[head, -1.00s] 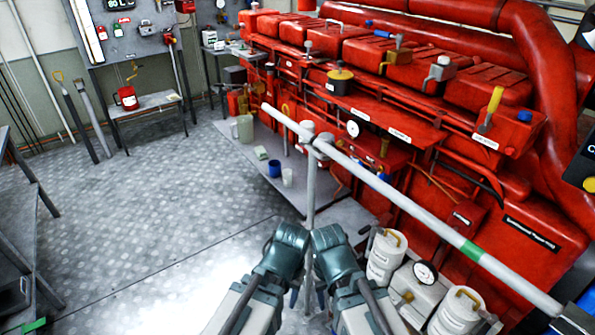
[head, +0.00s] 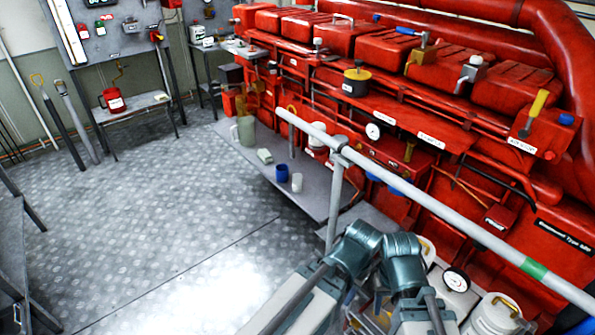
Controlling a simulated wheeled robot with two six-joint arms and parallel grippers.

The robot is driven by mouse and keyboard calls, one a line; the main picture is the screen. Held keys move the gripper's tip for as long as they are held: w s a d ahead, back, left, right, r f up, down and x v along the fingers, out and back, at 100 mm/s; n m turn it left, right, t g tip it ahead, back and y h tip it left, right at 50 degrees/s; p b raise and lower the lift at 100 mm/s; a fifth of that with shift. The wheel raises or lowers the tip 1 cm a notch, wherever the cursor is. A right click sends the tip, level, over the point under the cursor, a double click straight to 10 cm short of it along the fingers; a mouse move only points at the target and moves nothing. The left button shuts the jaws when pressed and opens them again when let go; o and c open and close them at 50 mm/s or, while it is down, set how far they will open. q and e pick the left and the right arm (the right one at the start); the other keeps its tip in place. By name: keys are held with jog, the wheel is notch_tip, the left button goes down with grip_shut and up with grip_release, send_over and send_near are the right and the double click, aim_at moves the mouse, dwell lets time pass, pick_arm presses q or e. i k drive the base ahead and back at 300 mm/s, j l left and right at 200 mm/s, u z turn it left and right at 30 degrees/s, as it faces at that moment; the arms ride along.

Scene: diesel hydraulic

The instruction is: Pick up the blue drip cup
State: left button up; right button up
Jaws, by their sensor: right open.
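The blue drip cup (head: 282,173) stands upright on a low grey shelf (head: 318,195) along the front of the red engine, left of the rail post. A white cup (head: 297,182) stands close to its right. My two arms come in at the bottom centre, their bent links side by side. My right gripper (head: 378,302) shows only in small part between and below these links, well apart from the cup; it is open. My left gripper is hidden behind my arm.
A grey handrail (head: 440,215) with an upright post (head: 335,205) stands between my arms and the engine. A pale jug (head: 245,130) and a light block (head: 265,155) are left of the cup. The metal floor (head: 150,220) at left is clear.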

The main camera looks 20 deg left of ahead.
aim_at(281, 174)
jog(key=i+j+z, duration=0.1)
jog(key=j, duration=0.65)
jog(key=i+j+z, duration=0.15)
jog(key=j, duration=0.65)
jog(key=j+z, duration=0.1)
jog(key=j, duration=0.65)
